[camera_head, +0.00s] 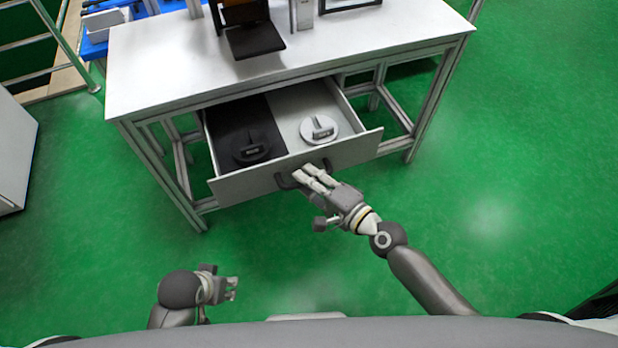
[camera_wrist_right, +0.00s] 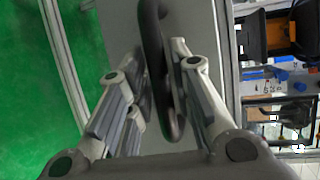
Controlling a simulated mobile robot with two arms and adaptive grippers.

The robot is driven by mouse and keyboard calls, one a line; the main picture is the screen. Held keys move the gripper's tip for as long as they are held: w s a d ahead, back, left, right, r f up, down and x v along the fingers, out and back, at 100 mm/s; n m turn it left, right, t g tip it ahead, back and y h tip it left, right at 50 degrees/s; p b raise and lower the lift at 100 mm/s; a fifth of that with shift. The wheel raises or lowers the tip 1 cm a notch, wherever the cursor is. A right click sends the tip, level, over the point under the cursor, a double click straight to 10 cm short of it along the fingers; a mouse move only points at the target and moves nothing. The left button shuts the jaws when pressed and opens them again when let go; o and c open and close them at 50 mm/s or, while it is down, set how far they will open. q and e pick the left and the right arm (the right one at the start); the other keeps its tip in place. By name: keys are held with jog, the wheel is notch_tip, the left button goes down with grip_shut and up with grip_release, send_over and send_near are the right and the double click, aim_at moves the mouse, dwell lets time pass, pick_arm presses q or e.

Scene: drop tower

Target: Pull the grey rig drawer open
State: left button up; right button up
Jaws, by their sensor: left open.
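The grey rig drawer (camera_head: 235,188) is pulled well out from under the white table in the head view. Its front panel has a dark curved handle (camera_head: 286,181), which also shows in the right wrist view (camera_wrist_right: 154,45). My right gripper (camera_head: 314,172) is at the handle, with one finger on each side of the bar, and looks closed on it. In the right wrist view, my right gripper's fingers (camera_wrist_right: 157,75) flank the bar closely. My left gripper (camera_head: 233,289) is open and empty, low at the left, well away from the drawer.
The drawer has a black half with a dark round object (camera_head: 251,147) and a white half with a white round object (camera_head: 319,128). The white table (camera_head: 180,62) carries a dark stand (camera_head: 256,40). Green floor is clear around my arms.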

jog(key=shift+o, duration=0.8)
jog(key=shift+s+d, duration=0.1)
jog(key=v, duration=1.1)
jog(key=shift+s+d, duration=0.2)
jog(key=shift+s, duration=0.05)
jog(key=shift+r, duration=0.1)
